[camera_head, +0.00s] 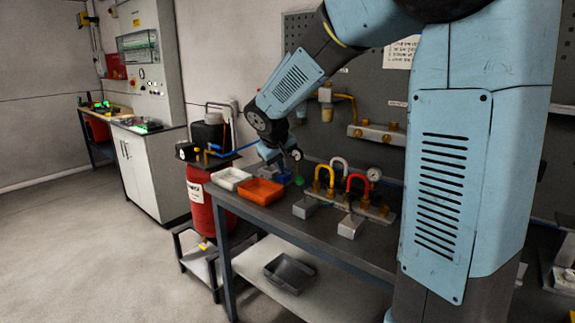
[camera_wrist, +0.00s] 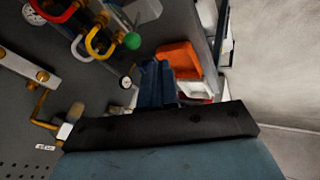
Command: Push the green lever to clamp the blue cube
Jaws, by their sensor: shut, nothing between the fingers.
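A green lever knob (camera_head: 299,180) stands on the workbench, left of the yellow handle. It also shows in the wrist view as a green ball (camera_wrist: 132,41). My gripper (camera_head: 282,172) reaches down over the bench just left of the green knob, between it and the orange tray. In the wrist view my gripper (camera_wrist: 157,66) shows as dark blue fingers close together, apart from the green ball and holding nothing visible. A small blue patch shows below the gripper in the head view; I cannot tell whether it is the blue cube. The clamp is hidden.
An orange tray (camera_head: 258,191) and a white tray (camera_head: 231,178) sit at the bench's left end. Yellow and red handles (camera_head: 357,181) and a gauge (camera_head: 374,174) stand right of the green knob. Grey blocks (camera_head: 350,226) lie near the front edge. A red cylinder (camera_head: 199,211) stands left.

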